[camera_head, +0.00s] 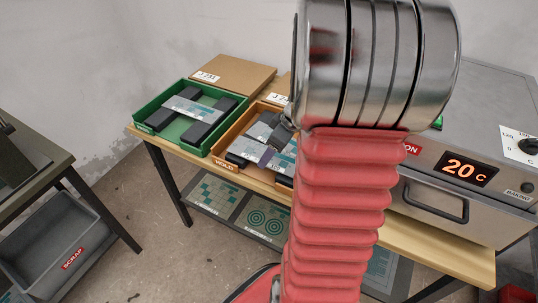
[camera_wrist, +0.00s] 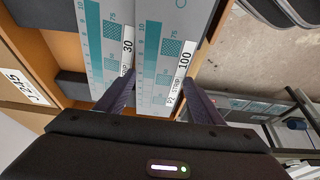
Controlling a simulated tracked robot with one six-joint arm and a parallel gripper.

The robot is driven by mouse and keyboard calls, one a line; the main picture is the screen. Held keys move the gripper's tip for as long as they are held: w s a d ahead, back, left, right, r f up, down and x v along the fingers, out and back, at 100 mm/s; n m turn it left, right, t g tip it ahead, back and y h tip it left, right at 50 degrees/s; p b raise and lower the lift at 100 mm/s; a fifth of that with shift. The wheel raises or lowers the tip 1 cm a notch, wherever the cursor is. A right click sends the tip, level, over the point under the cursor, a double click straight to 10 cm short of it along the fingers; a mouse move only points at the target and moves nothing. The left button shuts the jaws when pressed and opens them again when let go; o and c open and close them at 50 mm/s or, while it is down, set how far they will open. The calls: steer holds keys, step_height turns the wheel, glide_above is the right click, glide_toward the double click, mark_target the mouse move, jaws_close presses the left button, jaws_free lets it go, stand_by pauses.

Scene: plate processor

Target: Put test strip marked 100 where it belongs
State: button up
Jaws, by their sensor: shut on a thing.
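The test strip marked 100 (camera_wrist: 163,45) is a grey plate with a teal scale and a white end label, in the wrist view. My gripper (camera_wrist: 158,88) is shut on it near the labelled end, one dark finger on each side. A similar strip marked 30 (camera_wrist: 106,40) lies just left of it. Both strips are over the orange tray (camera_wrist: 209,45); I cannot tell whether the held strip still touches its supports. In the head view the orange tray (camera_head: 222,163) holds strips and dark blocks, partly hidden by my arm.
A green tray (camera_head: 151,128) with a plate on dark blocks stands left of the orange one. A steel oven (camera_head: 435,195) reading 20 C stands right. A grey scrap bin (camera_head: 75,258) is at lower left. Cardboard boxes (camera_head: 233,75) stand behind the trays.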

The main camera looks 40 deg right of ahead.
steer(key=shift+f, duration=0.65)
steer(key=o, duration=1)
steer(key=shift+f, duration=0.1)
steer(key=shift+r, duration=0.2)
steer(key=v, duration=1.2)
steer(key=shift+w, duration=0.1)
